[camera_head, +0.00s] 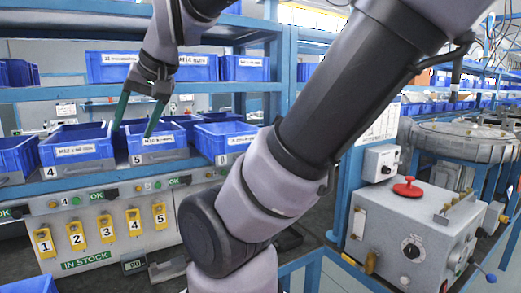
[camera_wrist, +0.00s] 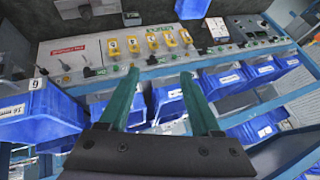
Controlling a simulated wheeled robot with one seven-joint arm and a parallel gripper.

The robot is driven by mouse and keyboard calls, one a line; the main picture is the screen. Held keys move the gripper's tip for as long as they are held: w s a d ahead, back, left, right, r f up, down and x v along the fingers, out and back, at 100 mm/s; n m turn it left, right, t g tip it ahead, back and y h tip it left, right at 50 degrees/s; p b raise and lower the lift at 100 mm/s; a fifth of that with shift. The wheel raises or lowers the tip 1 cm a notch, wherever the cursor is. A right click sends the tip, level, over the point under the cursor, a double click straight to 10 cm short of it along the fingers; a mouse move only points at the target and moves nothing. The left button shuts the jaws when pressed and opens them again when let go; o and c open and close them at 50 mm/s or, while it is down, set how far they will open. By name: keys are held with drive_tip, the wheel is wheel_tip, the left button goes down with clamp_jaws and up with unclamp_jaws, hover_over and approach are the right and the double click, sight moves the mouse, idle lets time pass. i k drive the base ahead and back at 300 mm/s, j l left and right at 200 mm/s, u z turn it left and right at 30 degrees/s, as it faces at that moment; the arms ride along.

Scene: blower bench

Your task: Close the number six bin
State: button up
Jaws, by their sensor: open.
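The number six bin (camera_head: 213,139) is blue with a white label and stands on the shelf just above the "6" tag, partly hidden behind my arm. The wrist view, turned upside down, shows it large at the left (camera_wrist: 38,118), beside its "6" tag. My gripper (camera_head: 131,133) has two green fingers spread apart with nothing between them. In the head view it hangs in front of the number five bin (camera_head: 157,141), left of the number six bin. In the wrist view the gripper (camera_wrist: 160,74) points toward the panel, with the number six bin to its left.
The number four bin (camera_head: 76,150) stands left of five. Below the shelf is a panel with yellow numbered tags (camera_head: 106,228) and green OK lights. A shelf of more blue bins (camera_head: 243,68) is above. A grey control box (camera_head: 408,225) with a red button stands at right.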

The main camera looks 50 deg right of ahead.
sight(220, 144)
drive_tip(key=z, duration=1.25)
drive_tip(key=j+z, duration=0.2)
drive_tip(key=k+j+z, duration=0.1)
drive_tip(key=j+z, duration=0.15)
drive_tip(key=j, duration=0.15)
